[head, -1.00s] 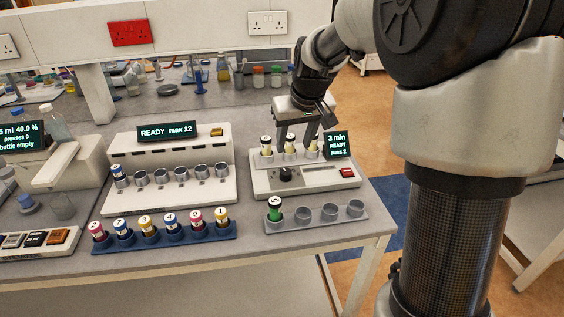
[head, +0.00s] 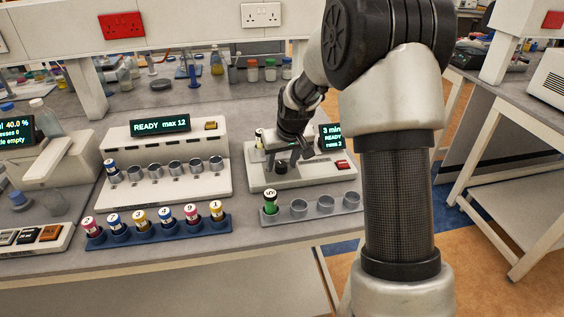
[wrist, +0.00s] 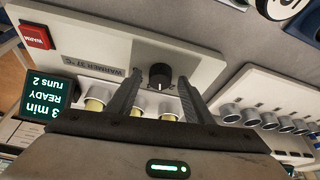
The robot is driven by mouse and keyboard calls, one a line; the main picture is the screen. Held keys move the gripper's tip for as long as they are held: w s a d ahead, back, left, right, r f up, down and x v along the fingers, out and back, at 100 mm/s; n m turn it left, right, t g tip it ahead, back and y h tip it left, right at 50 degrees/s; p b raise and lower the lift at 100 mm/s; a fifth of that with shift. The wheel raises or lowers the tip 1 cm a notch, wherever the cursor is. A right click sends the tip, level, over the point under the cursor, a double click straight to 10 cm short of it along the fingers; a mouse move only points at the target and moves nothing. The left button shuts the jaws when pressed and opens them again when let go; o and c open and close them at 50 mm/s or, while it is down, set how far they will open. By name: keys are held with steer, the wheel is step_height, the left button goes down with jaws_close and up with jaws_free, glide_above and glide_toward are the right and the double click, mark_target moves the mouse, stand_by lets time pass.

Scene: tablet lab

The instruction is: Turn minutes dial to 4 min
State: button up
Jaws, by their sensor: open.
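The minutes dial is a black round knob (wrist: 160,75) on the front panel of the white warmer (wrist: 90,45), labelled "WARMER 37 °C". In the wrist view it lies just beyond and between the tips of my gripper (wrist: 158,82), which is open with a finger on either side and nothing between them. In the head view my gripper (head: 282,165) is over the warmer's front, and it largely hides the dial there. The warmer's display (head: 331,137) reads 3 min, READY, runs 2; it shows upside down in the wrist view (wrist: 43,106).
A red WARM button (wrist: 36,36) is on the panel. A grey rack (head: 325,206) with a green vial (head: 270,202) stands in front. Another white machine (head: 215,180) and a blue rack (head: 150,234) are to the left.

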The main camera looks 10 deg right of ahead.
steer(key=c, duration=1)
steer(key=shift+c, duration=0.2)
steer(key=shift+a+m, duration=0.1)
steer(key=shift+m, duration=0.2)
steer(key=shift+a+m+h, duration=0.1)
steer(key=shift+m+h, duration=0.5)
steer(key=shift+m, duration=0.6)
steer(key=shift+m+h, duration=0.5)
steer(key=shift+m, duration=0.9)
steer(key=shift+g, duration=0.3)
